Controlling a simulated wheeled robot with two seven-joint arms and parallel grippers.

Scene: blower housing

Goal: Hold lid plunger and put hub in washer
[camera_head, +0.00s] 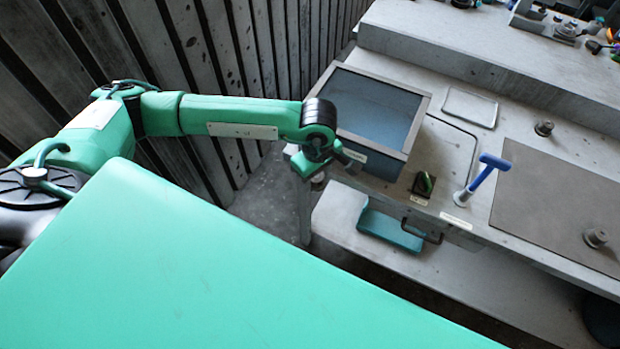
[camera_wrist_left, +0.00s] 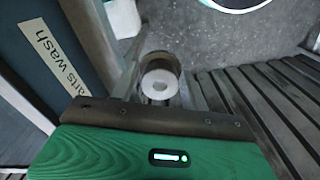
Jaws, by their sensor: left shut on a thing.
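My left gripper (camera_head: 318,177) is at the front left corner of the washer tank (camera_head: 392,163), outside its wall. In the left wrist view my left gripper (camera_wrist_left: 159,92) is shut on a short grey ring-shaped part with a pale face and a centre hole, probably the hub (camera_wrist_left: 160,80). The tank's label (camera_wrist_left: 52,55) reads "arts wash" there, its start cut off. The tank's open-looking top shows a dark blue inside. A blue T-handle (camera_head: 485,178) stands upright on a pale base right of the tank and may be the lid plunger. My right gripper is not in view.
A teal box (camera_head: 390,231) sits on the lower shelf. A slatted dark wall (camera_head: 240,60) stands left.

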